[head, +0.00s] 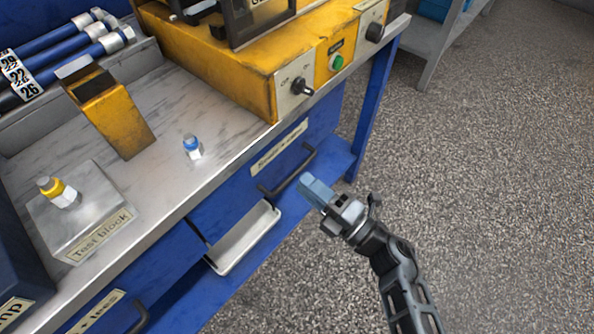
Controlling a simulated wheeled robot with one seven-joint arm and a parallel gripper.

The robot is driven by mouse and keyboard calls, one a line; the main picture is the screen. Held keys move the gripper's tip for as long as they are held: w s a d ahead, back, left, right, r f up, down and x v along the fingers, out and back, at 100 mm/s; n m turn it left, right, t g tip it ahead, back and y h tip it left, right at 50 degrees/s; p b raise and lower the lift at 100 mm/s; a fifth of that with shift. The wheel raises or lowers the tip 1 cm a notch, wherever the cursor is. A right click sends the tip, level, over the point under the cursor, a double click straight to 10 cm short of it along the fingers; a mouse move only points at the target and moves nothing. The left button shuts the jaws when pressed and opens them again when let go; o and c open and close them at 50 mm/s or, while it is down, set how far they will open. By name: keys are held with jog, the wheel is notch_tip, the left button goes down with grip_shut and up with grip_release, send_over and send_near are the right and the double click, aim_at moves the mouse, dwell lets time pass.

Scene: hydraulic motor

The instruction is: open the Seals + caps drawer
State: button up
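The blue drawer front (235,193) under the workbench top carries a pale label (279,147) that looks like "Seals + caps", though the text is small and blurred. Its dark bar handle (290,177) runs along the front below the label. The drawer looks shut.
A second drawer with a handle (138,318) and a label ending in "tees" (97,312) is at lower left. A pale tray (243,240) sits below the bench. A test block (95,222), a blue-capped fitting (192,147) and a yellow machine (235,70) stand on top. Open floor lies right.

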aim_at(294, 173)
jog(key=shift+x, duration=2.3)
grip_shut()
